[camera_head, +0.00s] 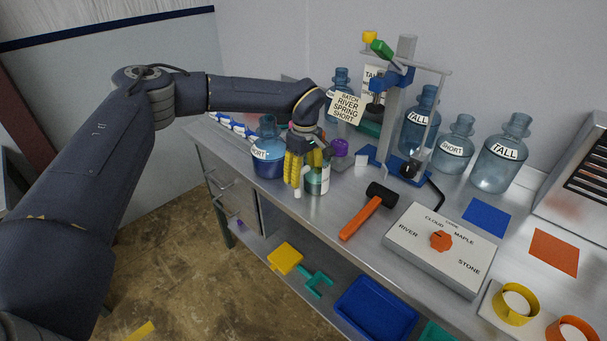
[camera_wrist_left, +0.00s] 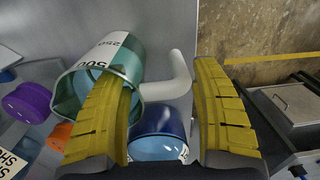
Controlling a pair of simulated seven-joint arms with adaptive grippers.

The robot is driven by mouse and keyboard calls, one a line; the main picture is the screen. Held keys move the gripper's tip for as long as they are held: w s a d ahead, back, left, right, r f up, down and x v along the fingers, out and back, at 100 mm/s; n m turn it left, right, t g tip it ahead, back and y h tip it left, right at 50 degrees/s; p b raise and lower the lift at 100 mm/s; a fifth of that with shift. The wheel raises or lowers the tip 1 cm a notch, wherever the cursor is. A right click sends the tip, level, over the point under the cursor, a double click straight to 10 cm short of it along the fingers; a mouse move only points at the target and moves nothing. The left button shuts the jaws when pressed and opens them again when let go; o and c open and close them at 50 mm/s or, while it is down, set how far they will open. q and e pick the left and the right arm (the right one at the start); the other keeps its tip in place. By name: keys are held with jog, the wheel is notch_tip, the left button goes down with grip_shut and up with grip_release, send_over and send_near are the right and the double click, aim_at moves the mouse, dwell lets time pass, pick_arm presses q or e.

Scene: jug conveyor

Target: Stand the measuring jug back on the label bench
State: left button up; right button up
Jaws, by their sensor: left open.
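The measuring jug (camera_head: 317,181) is a greenish see-through cup with a pale handle, near the front edge of the metal bench (camera_head: 352,186). In the left wrist view the jug (camera_wrist_left: 110,55) shows its open rim and the marks 250 and 500. Its white handle (camera_wrist_left: 178,78) lies between the fingers. My left gripper (camera_head: 303,168) has yellow ribbed fingers and is open at the jug. In the wrist view the left gripper (camera_wrist_left: 165,72) has one finger overlapping the jug's rim and the other beyond the handle. I cannot tell whether either touches. My right gripper is not in view.
A dark blue bottle (camera_head: 268,155) stands left of the jug, close to the gripper. A purple knob-like object (camera_head: 339,147) is behind it. An orange-handled hammer (camera_head: 368,211) and a lettered board (camera_head: 440,250) lie to the right. Several bottles and a press (camera_head: 400,110) stand behind.

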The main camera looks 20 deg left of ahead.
pick_arm(q)
notch_tip(320, 180, up, 12)
jog(key=shift+w+r, duration=0.15)
jog(key=shift+w, duration=0.05)
dwell(0.4)
jog(key=shift+d, duration=0.15)
